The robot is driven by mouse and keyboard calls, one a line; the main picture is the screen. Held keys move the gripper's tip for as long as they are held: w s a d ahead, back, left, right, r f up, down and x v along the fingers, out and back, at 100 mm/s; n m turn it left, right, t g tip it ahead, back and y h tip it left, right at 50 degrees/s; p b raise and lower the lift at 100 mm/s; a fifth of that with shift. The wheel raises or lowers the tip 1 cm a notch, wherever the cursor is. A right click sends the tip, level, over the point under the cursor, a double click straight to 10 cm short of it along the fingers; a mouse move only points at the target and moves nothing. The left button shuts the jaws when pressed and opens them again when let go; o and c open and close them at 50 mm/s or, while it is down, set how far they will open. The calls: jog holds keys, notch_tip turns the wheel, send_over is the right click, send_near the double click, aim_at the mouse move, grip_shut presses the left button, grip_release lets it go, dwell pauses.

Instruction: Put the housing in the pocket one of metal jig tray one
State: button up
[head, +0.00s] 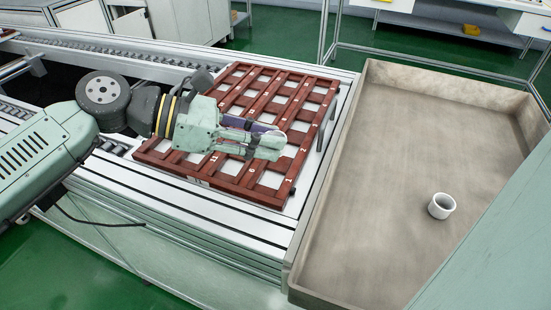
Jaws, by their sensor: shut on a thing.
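The jig tray (272,192) is a red-brown grid with open pockets and small white number marks, lying on the conveyor. My gripper (278,146) is over the right middle part of the tray, with its fingers pointing right. Pocket one cannot be singled out surely, as my gripper and arm cover part of the grid.
A large beige bin (385,205) stands right of the conveyor, with a white hollow cylinder (441,206) lying in it, otherwise clear. Its raised wall and a grey upright bar (326,127) border the tray's right side. Conveyor rollers (110,60) run behind.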

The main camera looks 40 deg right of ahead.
aim_at(265, 184)
notch_tip(265, 184, down, 8)
jog(key=shift+r+p, duration=0.25)
jog(key=shift+p, duration=0.05)
jog(key=shift+f, duration=0.1)
jog(key=shift+a+f+b, duration=0.1)
jog(key=shift+f+b, duration=0.2)
jog(key=shift+b, duration=0.2)
jog(key=shift+s+a+f+b, duration=0.1)
jog(key=shift+s+f+b, duration=0.1)
jog(key=shift+f+b, duration=0.3)
jog(key=o, duration=0.8)
jog(key=shift+r, duration=0.1)
jog(key=shift+w+r+p, duration=0.15)
jog(key=shift+r+p, duration=0.65)
jog(key=shift+p, duration=0.25)
jog(key=b+v, duration=0.1)
jog(key=v, duration=1.1)
jog(key=shift+b, duration=0.35)
